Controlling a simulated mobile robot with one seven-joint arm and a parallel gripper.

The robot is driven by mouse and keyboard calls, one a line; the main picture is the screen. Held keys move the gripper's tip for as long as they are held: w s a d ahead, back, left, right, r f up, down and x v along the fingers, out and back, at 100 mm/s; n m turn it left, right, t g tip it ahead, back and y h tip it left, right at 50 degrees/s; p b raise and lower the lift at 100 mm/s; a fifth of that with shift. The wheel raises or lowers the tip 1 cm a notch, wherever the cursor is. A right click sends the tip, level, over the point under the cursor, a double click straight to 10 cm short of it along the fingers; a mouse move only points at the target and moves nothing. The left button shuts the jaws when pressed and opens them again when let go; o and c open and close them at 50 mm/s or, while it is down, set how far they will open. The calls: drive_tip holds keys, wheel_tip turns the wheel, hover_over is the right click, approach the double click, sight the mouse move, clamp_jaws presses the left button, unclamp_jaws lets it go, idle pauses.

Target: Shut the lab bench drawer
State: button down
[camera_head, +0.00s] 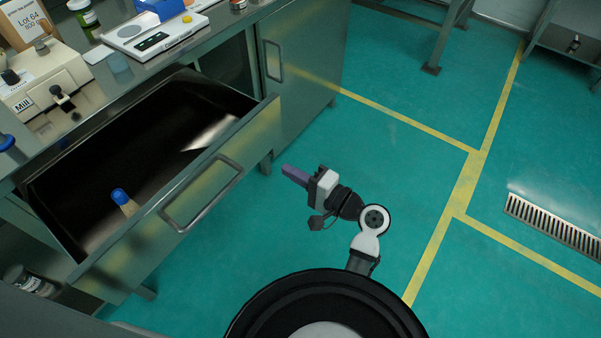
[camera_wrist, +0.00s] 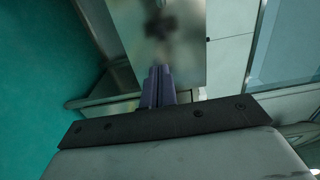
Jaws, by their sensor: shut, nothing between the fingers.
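The lab bench drawer (camera_head: 248,128) is pulled well out from the bench in the head view. Its metal front carries a bar handle (camera_head: 203,196). A small bottle with a blue cap (camera_head: 119,196) stands inside the drawer. My gripper (camera_head: 287,170) is shut and empty, in front of the drawer front and to the right of the handle, apart from it. In the wrist view, the purple fingers (camera_wrist: 158,84) are together and point at a metal panel (camera_wrist: 152,35) with a blurred dark reflection. I cannot tell for sure which panel it is.
On the bench top stand a mill (camera_head: 45,85), a white balance (camera_head: 155,38) and several jars. A closed cabinet door (camera_head: 300,65) is right of the drawer. The green floor (camera_head: 400,60) in front and to the right is clear.

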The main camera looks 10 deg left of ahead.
sight(252, 149)
drive_tip(key=p+x, duration=0.2)
drive_tip(key=x, duration=0.7)
drive_tip(key=shift+a, duration=0.15)
drive_tip(key=shift+w+a, duration=0.1)
drive_tip(key=b+x, duration=0.4)
drive_tip(key=x, duration=2.2)
drive_tip(key=shift+w+a, duration=0.15)
drive_tip(key=shift+a, duration=0.15)
drive_tip(key=shift+w+a+r, duration=0.1)
drive_tip(key=shift+w+a, duration=0.1)
drive_tip(key=shift+a, duration=0.25)
drive_tip(key=shift+r, duration=0.2)
drive_tip(key=shift+a+r, duration=0.1)
drive_tip(key=shift+r, duration=0.05)
